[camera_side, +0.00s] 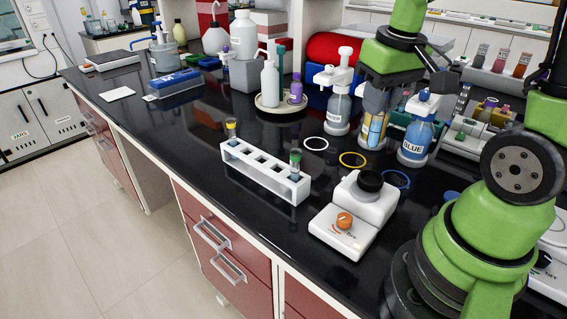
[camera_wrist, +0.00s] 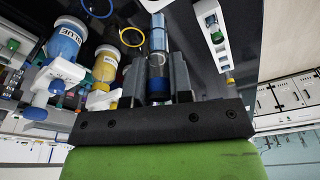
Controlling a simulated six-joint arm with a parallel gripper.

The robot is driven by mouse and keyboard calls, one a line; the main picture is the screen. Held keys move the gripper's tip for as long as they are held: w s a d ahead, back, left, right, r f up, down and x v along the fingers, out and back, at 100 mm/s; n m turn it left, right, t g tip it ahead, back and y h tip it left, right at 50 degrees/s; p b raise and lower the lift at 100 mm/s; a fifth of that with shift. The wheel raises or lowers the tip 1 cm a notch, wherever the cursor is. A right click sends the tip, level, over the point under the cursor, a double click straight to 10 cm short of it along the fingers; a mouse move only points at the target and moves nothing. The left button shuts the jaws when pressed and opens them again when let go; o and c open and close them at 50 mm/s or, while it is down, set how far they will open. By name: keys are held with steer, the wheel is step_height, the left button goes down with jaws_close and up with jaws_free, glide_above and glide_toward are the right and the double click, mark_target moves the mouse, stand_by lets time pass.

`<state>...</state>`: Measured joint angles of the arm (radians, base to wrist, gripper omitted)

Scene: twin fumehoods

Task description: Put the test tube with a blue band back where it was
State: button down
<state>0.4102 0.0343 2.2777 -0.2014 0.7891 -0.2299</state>
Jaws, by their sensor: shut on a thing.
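My gripper (camera_wrist: 157,88) is shut on the test tube with a blue band (camera_wrist: 158,42), which points away from the wrist camera between the fingers. In the side view my gripper (camera_side: 377,95) is above the bench near the wash bottles; the held tube is hard to tell from the yellow-labelled bottle behind it. The white tube rack (camera_side: 251,171) stands on the black bench, left of and below my gripper. It holds a yellow-capped tube (camera_side: 231,129) at its far left end and a green-capped tube (camera_side: 295,161) towards its right end. Holes between them look empty.
A mixer with an orange knob (camera_side: 343,221) stands right of the rack. The BLUE bottle (camera_side: 414,143), yellow-labelled bottle (camera_side: 376,138) and a clear bottle (camera_side: 338,113) stand close to my gripper. White (camera_side: 305,143), yellow (camera_side: 341,158) and blue rings lie flat on the bench.

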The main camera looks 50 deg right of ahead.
steer(key=w+a+r, duration=0.1)
steer(key=w+a, duration=0.2)
steer(key=w, duration=0.8)
steer(key=w+a+r, duration=0.2)
steer(key=w+a, duration=0.1)
steer(key=w, duration=0.9)
steer(key=f, duration=1.8)
steer(key=shift+s+d, duration=0.1)
steer(key=shift+s, duration=0.1)
steer(key=shift+f, duration=0.1)
steer(key=c, duration=1)
jaws_free()
